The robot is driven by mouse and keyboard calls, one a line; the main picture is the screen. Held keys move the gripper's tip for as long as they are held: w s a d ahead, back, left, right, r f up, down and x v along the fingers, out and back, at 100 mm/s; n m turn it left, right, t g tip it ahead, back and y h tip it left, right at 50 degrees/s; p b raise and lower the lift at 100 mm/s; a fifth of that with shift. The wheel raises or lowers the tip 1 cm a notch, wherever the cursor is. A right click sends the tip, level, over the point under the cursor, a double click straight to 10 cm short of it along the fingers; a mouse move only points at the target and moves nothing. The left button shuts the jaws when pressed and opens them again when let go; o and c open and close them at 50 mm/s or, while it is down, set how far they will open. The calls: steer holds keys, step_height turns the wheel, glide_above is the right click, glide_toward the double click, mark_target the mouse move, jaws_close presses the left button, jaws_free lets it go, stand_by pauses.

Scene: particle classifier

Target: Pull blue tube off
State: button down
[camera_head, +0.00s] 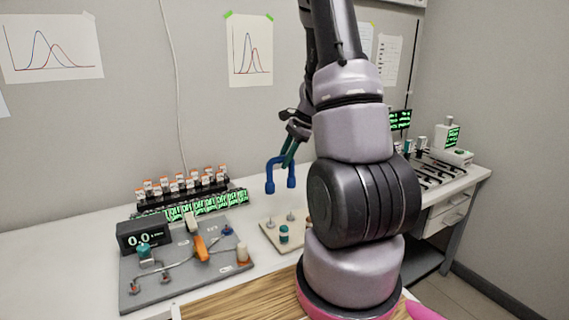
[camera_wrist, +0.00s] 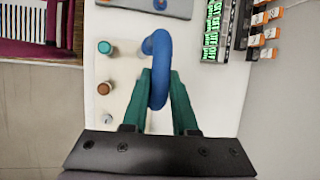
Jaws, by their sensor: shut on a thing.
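The blue tube (camera_head: 280,172) is an upside-down U with thicker ends, held in the air above the bench in the head view. My gripper (camera_head: 290,156) is shut on its upper bend, with the green fingers on either side. In the wrist view the blue tube (camera_wrist: 159,65) stands between the green fingertips of my gripper (camera_wrist: 158,90). Its two ends hang clear of the small beige board (camera_head: 270,238) below, which carries several short posts and a teal-capped piece (camera_head: 284,234). My arm hides the right part of this board in the head view.
A grey panel (camera_head: 215,268) with a digital display (camera_head: 143,234), an orange lever (camera_head: 200,247) and fittings lies to the left. Racks of orange-capped vials (camera_head: 180,185) stand behind it. A wooden surface (camera_head: 240,302) is in front. More equipment (camera_head: 440,165) stands at the right.

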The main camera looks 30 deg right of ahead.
steer(key=shift+r, duration=1.15)
steer(key=shift+r, duration=1.55)
